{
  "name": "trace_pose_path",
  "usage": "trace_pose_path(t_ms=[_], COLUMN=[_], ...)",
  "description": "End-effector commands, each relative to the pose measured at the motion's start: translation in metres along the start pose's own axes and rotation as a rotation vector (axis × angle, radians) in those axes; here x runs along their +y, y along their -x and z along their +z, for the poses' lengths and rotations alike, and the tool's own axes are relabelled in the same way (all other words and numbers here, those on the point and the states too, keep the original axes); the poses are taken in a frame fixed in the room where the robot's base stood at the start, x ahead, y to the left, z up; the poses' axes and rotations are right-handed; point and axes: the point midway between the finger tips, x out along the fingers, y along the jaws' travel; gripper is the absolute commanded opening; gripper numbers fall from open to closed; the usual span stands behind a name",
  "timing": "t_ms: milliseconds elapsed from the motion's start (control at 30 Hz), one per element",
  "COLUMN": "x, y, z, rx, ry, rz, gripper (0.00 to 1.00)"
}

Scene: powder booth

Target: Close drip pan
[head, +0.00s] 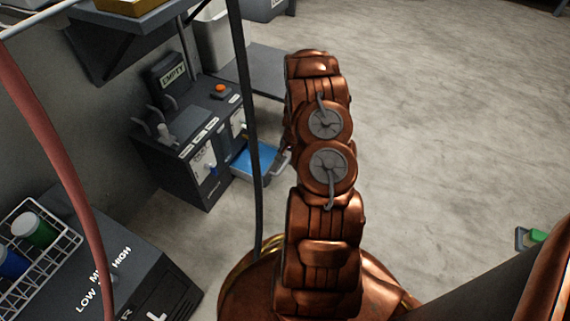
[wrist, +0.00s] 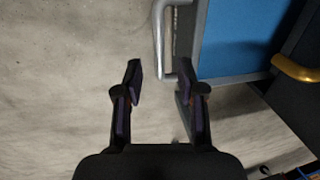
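The drip pan (head: 243,165) is a grey tray with a blue inside, pulled out from the low front of the dark machine (head: 185,150). A pale bar handle (head: 281,162) is on its outer end. In the wrist view the pan's blue inside (wrist: 237,40) fills the upper right, and the handle (wrist: 160,45) runs down along its left. My gripper (wrist: 160,84) is open and empty. The handle's lower end shows between the fingertips, closer to the right one; I cannot tell whether they touch. In the head view my arm hides the gripper.
A black cable (head: 246,90) and a red hose (head: 50,145) hang across the head view. A grey box with a wire rack (head: 60,215) stands at lower left. A brass-coloured bar (wrist: 298,68) shows right of the pan. Floor to the right is largely clear.

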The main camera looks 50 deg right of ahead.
Motion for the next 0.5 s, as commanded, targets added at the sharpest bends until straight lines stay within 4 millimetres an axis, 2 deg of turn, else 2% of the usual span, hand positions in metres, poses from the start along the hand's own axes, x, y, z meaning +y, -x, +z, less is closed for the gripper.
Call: trace_pose_path(t_ms=[33, 200, 500], x=[0.001, 0.001, 0.001], y=[-0.012, -0.033, -0.041], z=[0.000, -0.002, -0.003], rx=[-0.001, 0.002, 0.003], ry=[-0.001, -0.002, -0.004], rz=[0.000, -0.001, -0.001], gripper=[0.39, 0.39, 0.39])
